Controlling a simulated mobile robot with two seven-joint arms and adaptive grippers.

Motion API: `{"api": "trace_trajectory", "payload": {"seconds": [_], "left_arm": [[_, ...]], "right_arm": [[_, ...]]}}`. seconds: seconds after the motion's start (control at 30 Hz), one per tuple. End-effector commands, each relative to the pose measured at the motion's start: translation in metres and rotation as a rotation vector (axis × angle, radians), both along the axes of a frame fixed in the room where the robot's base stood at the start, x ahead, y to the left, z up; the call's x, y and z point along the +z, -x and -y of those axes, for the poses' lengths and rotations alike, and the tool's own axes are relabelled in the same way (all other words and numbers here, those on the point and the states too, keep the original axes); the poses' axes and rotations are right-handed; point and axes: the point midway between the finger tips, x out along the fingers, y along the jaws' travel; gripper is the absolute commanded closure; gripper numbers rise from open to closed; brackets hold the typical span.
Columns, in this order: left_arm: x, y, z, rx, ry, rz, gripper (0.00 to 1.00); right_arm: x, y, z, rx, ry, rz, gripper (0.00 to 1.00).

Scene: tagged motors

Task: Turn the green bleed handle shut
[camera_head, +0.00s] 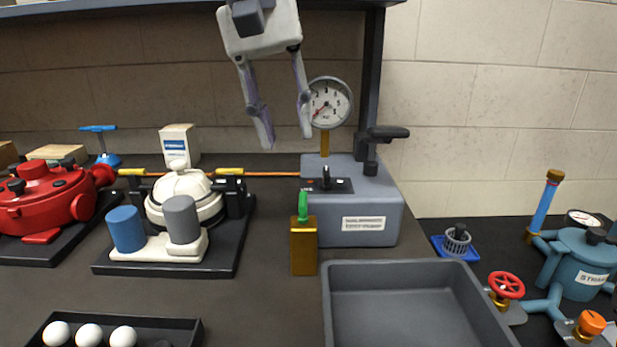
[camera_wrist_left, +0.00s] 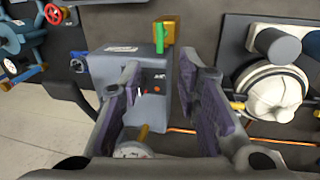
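The green bleed handle (camera_head: 303,206) stands upright on top of a brass block (camera_head: 304,246), in front of the grey gauge box (camera_head: 365,205) in the head view. The handle also shows in the left wrist view (camera_wrist_left: 159,37), with the brass block (camera_wrist_left: 166,31) beside it. My left gripper (camera_head: 287,143) hangs above and behind the handle, near the round gauge (camera_head: 329,103). Its fingers are apart with nothing between them, and they also show in the left wrist view (camera_wrist_left: 160,85). My right gripper is not in view.
A grey tray (camera_head: 332,310) lies in front right of the brass block. A white-domed unit (camera_head: 183,200) stands to its left, with a red unit (camera_head: 45,205) further left. A black post (camera_head: 371,90) rises right of my left gripper. A red valve wheel (camera_head: 506,285) is at right.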

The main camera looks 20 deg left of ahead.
Motion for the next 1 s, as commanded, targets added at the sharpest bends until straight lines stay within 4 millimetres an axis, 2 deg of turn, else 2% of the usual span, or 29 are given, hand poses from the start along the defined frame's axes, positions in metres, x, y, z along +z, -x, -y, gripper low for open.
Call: {"api": "trace_trajectory", "payload": {"seconds": [0.2, 0.4, 0.53, 0.77, 0.9, 1.0], "left_arm": [[-0.054, -0.001, 0.01, 0.0, -0.003, -0.002, 0.69], [-0.091, -0.004, 0.017, 0.0, -0.001, -0.001, 0.69], [-0.1, -0.005, 0.019, -0.001, 0.0, 0.0, 0.69], [-0.102, -0.005, 0.02, -0.001, 0.001, 0.001, 0.69], [-0.102, -0.005, 0.02, -0.001, 0.001, 0.001, 0.99], [-0.102, -0.005, 0.02, -0.001, 0.001, 0.001, 1.0]], "right_arm": [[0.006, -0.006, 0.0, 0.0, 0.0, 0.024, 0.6], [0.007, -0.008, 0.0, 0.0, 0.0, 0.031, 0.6], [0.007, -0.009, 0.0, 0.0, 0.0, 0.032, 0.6], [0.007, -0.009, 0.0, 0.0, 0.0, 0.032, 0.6], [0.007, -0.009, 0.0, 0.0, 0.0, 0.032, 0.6], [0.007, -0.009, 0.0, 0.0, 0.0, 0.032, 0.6]]}}
